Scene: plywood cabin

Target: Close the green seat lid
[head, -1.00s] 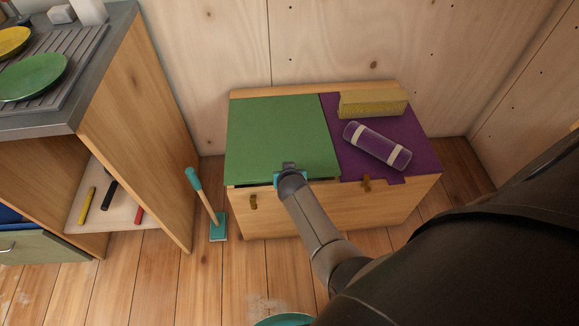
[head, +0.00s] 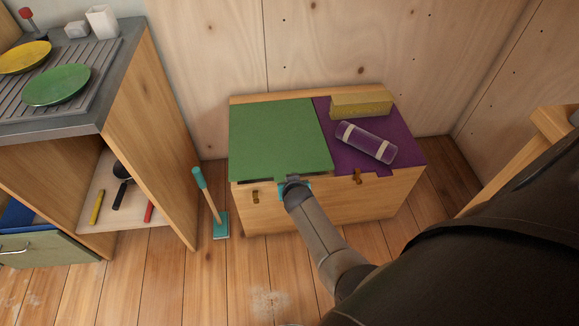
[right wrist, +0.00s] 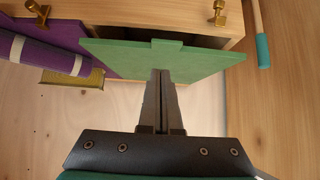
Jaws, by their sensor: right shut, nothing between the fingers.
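The green seat lid (head: 278,135) covers the left half of the wooden bench box (head: 330,205). Its front edge stands a little above the box, with a dark gap beneath. The lid also shows in the right wrist view (right wrist: 205,62), with a small tab on its front edge and the dark gap beyond. My right gripper (head: 291,181) is at the lid's front edge, right of its middle, partly hiding the tab. In the right wrist view, its fingers (right wrist: 161,72) are shut and empty, overlapping the lid; contact cannot be told. My left gripper is not in view.
The purple lid (head: 400,135) on the right half carries a rolled purple mat (head: 366,142) and a yellow block (head: 362,104). Brass latches (head: 256,196) are on the box front. A teal-handled brush (head: 208,200) stands left, beside the counter unit (head: 150,150).

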